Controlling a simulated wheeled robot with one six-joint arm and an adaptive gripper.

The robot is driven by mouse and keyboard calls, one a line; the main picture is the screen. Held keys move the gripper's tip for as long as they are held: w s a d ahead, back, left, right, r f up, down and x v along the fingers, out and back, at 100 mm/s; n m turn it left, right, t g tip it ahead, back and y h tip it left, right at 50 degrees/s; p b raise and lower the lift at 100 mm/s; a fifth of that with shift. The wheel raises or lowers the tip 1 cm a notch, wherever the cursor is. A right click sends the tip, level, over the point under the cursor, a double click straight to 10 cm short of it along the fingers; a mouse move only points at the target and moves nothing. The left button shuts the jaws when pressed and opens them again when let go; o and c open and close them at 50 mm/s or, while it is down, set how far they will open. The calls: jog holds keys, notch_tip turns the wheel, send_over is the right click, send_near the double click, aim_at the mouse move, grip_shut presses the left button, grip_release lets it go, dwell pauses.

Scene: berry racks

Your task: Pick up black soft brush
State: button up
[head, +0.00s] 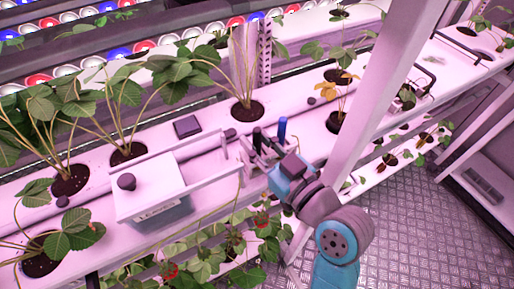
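My gripper (258,157) is at the middle of the head view, over the white shelf. It reaches in from the lower right. An upright dark handle-like thing (257,138) stands right at its fingers; it may be the black soft brush, but it is too small to tell. An upright blue handle (282,128) stands just to its right. The fingers and these handles overlap in the picture, so I cannot tell whether the gripper touches or holds either one. Any bristles are hidden.
A white lidded box (150,177) with a dark knob stands left of my gripper. A small dark square item (187,126) lies behind it. Potted strawberry plants (247,109) line the shelf. A white rack post (385,95) rises close to the right of my arm. Metal floor (420,235) is clear at right.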

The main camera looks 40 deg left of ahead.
grip_shut()
jog(key=shift+r, duration=0.1)
notch_tip(320, 180, up, 10)
jog(key=shift+f, duration=0.1)
dwell(1.1)
